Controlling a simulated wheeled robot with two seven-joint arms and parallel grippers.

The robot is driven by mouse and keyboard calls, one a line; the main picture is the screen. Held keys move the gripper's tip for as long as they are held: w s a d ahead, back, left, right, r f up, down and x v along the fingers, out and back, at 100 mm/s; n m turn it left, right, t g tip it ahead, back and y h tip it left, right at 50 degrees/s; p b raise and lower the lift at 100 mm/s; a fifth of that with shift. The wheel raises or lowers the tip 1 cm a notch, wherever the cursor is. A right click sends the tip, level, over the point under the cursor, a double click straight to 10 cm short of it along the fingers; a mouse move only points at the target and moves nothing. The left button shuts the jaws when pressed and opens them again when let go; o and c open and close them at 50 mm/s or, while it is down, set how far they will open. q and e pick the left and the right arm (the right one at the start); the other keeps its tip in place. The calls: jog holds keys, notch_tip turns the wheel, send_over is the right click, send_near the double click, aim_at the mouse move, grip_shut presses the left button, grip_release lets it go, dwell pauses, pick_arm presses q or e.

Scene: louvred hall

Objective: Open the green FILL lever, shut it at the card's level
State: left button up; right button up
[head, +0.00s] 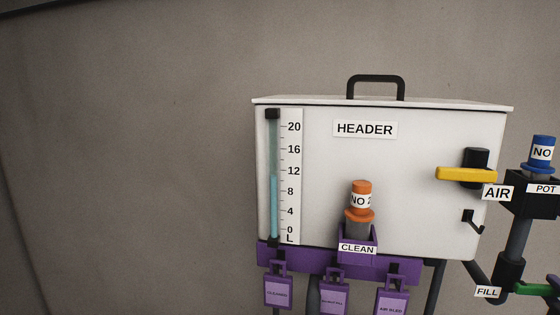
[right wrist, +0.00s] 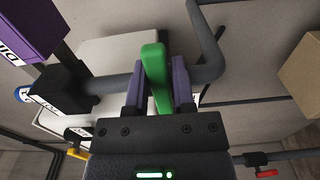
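The green FILL lever (head: 538,289) shows at the right edge of the head view, sticking out sideways from its black valve body beside the FILL label (head: 487,292). In the right wrist view the green lever (right wrist: 155,70) stands between the purple fingers of my right gripper (right wrist: 158,82), which look closed against both its sides. The HEADER tank (head: 420,130) has a sight gauge (head: 274,205) with a pale blue column reaching between 8 and 12, at about 10 to 11. No card with a level can be read. Neither gripper shows clearly in the head view.
The yellow AIR lever (head: 466,174) lies horizontal on the tank's right side. A blue-capped plug (head: 542,150) stands at POT, and an orange plug (head: 360,199) in the CLEAN holder. Purple tags (head: 278,292) hang below the tank. A tan box (right wrist: 303,75) and red handle (right wrist: 266,173) show in the wrist view.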

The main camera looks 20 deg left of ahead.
jog(key=o, duration=0.4)
jog(key=shift+o, duration=0.2)
jog(key=shift+s, duration=0.1)
jog(key=s, duration=0.6)
jog(key=shift+s+d, duration=0.25)
jog(key=shift+s, duration=0.15)
jog(key=s+b, duration=0.2)
jog(key=s, duration=0.7)
jog(key=shift+s+d, duration=0.4)
